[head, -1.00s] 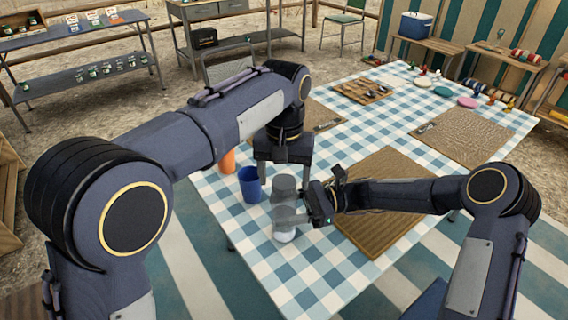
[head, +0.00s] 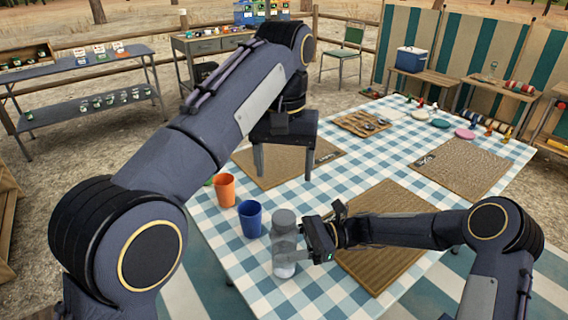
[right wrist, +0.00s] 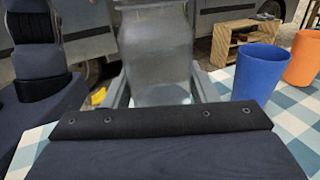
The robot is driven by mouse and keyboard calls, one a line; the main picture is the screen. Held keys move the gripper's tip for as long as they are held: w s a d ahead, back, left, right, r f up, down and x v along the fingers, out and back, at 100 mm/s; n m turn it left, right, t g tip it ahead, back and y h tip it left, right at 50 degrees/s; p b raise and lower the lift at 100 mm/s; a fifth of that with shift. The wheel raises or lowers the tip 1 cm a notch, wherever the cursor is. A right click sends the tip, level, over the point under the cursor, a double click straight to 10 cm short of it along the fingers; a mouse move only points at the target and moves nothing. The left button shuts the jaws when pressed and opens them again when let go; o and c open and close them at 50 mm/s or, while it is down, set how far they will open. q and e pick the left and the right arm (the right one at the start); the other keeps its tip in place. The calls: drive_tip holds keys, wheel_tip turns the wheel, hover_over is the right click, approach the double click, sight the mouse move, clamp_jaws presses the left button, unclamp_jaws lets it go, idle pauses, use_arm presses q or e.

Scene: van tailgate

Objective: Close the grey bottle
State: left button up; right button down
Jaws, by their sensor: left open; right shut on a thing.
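The grey bottle (head: 284,262) stands upright at the near edge of the checked table, with a darker grey rounded top (head: 285,218). My right gripper (head: 296,243) is shut around its middle from the right. My left gripper (head: 283,160) is open and empty, well above and behind the bottle, fingers pointing down. Whether the top is a seated lid I cannot tell.
A blue cup (head: 250,219) and an orange cup (head: 225,190) stand just left of the bottle. Brown woven mats (head: 385,225) lie on the checked tablecloth (head: 330,285). Cutlery (head: 365,123) and plates (head: 441,123) are farther back.

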drive_tip(key=shift+c, duration=2.4)
unclamp_jaws()
drive_tip(key=v, duration=0.8)
drive_tip(key=shift+a, duration=0.1)
